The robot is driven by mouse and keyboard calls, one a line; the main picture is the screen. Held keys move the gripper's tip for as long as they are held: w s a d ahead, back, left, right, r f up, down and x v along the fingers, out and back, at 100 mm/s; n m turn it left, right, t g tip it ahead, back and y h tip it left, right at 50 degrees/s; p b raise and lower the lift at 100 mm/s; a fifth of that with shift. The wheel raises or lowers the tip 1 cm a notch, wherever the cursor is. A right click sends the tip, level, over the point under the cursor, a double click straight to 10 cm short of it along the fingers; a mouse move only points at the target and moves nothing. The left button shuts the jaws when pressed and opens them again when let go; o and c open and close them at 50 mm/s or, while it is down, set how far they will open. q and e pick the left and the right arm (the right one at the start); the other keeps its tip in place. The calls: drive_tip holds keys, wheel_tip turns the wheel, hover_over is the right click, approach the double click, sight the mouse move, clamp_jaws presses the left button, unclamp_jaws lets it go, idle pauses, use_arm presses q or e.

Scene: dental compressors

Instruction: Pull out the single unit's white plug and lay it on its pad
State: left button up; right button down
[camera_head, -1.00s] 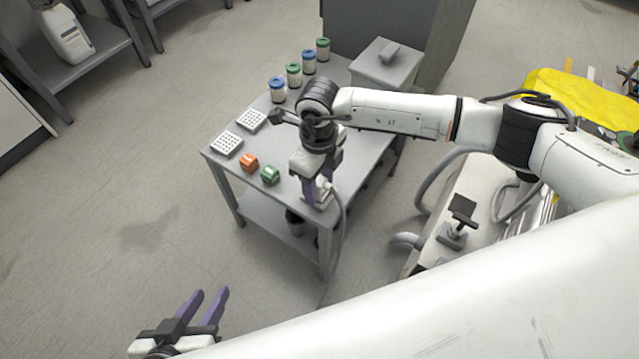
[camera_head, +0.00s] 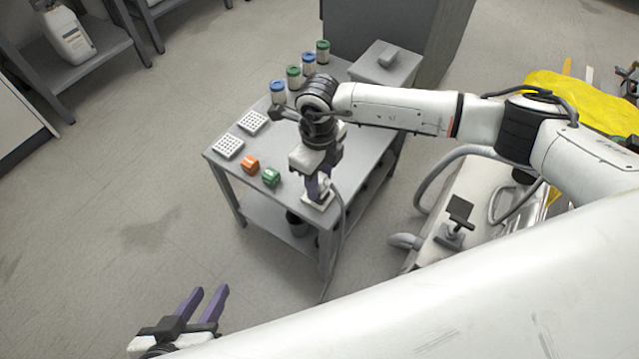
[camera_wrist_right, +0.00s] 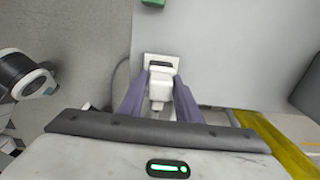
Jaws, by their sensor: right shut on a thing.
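My right gripper (camera_head: 318,196) points down at the near corner of the grey table. It is shut on the white plug (camera_wrist_right: 160,84), which sits between its purple fingers in the wrist view. Just beyond the plug is a white square piece with a dark slot (camera_wrist_right: 161,61); in the head view this white piece (camera_head: 322,206) lies on the table under the fingertips. I cannot tell whether it is the pad, nor whether the plug touches it. My left gripper (camera_head: 206,302) is open and empty over the floor.
Orange (camera_head: 250,164) and green (camera_head: 271,177) blocks stand left of my right gripper. Two white perforated trays (camera_head: 229,147), several blue- and green-lidded jars (camera_head: 293,77) and a grey box (camera_head: 386,66) are farther back. A grey cord (camera_head: 343,218) hangs over the table's right edge.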

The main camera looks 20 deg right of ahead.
drive_tip(key=shift+r+p, duration=1.35)
drive_tip(key=shift+r, duration=0.6)
